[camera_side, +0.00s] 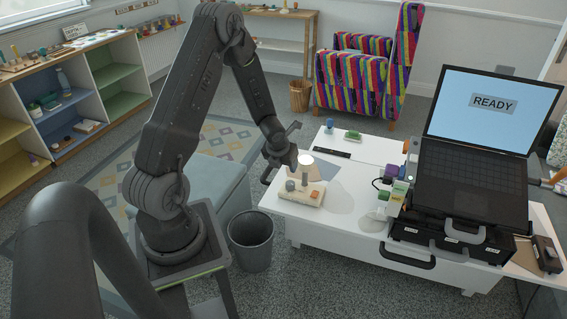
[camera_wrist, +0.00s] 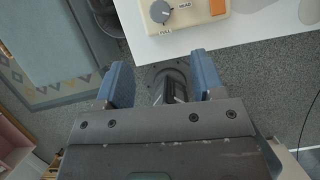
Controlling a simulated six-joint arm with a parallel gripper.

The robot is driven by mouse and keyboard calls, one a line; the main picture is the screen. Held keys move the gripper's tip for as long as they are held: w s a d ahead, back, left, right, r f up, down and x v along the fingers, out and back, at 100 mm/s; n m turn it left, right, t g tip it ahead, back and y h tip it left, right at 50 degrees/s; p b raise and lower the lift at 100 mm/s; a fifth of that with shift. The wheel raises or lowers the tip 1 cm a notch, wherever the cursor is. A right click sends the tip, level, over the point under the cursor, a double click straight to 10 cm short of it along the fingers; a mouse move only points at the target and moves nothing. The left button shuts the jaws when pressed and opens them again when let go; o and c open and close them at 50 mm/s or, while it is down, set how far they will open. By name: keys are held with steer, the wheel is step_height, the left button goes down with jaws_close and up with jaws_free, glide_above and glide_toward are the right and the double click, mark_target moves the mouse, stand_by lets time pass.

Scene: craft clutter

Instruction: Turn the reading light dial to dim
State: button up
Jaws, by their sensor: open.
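The reading light dial (camera_wrist: 160,12) is a round dark grey knob with a pale pointer mark. It sits on a cream control box (camera_wrist: 188,22) at the top edge of the wrist view. The labels "FULL" and "READ" show beside it; a "dim" label is not visible. In the side view the box (camera_side: 312,196) stands near the white table's left edge, with small grey knobs on top. My gripper (camera_wrist: 162,85) is open and empty, its two blue pads wide apart. In the side view my gripper (camera_side: 283,153) is above and behind the box, not touching it.
The white table (camera_side: 350,222) also holds a laptop (camera_side: 470,160) reading "READY" on a black case, and several small coloured blocks (camera_side: 395,190). A dark bin (camera_side: 250,240) and a blue-grey bench (camera_side: 215,185) stand left of the table.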

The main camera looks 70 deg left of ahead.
steer(key=shift+r, duration=0.1)
stand_by(0.3)
steer(key=m+t+h, duration=0.1)
steer(key=m+h, duration=0.3)
steer(key=m, duration=0.6)
glide_toward(290, 183)
steer(key=x, duration=0.9)
steer(key=shift+w+f, duration=0.15)
steer(key=shift+f, duration=0.1)
steer(key=c, duration=0.9)
